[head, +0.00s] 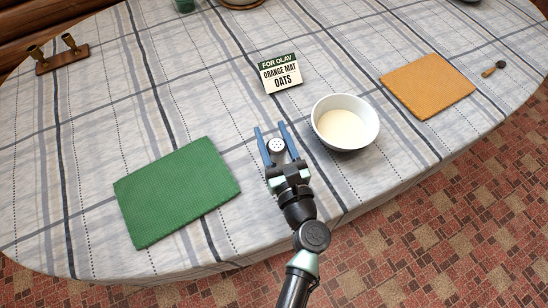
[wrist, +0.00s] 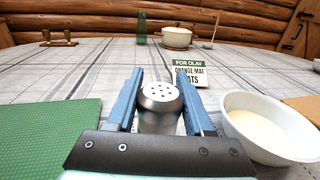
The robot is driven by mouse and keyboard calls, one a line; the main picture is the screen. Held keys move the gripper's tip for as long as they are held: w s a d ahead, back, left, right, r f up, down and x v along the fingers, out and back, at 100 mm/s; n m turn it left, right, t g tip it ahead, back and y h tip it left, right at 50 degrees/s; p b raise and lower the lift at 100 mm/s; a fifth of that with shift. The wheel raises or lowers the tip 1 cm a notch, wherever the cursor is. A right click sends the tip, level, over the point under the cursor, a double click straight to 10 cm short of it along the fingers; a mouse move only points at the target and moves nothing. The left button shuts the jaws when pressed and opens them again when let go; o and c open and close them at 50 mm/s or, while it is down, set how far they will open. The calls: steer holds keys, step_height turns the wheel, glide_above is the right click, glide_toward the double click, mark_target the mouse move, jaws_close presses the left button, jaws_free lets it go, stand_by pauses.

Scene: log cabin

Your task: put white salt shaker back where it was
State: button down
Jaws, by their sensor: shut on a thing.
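The salt shaker (head: 277,146) has a pale, round top with dark holes. It stands upright between the two blue fingers of my gripper (head: 275,142), which is shut on it. In the wrist view the shaker (wrist: 160,98) shows a silvery cap with several holes, and its lower part is hidden by my gripper. My gripper is over the tablecloth, between the green mat (head: 177,191) and the white bowl (head: 345,122). I cannot tell whether the shaker touches the table.
A card (head: 281,74) reading "FOR OLAV ORANGE MAT OATS" stands behind my gripper. The bowl holds something creamy white. An orange mat (head: 427,85) and a small dark-headed utensil (head: 494,69) lie right. A double candle holder (head: 60,56) stands far left. Bare cloth lies around the green mat.

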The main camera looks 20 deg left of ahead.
steer(key=shift+f+b, duration=0.95)
steer(key=shift+f, duration=2.25)
steer(key=shift+f, duration=0.1)
steer(key=shift+c, duration=1.4)
jaws_free()
steer(key=v, duration=1.2)
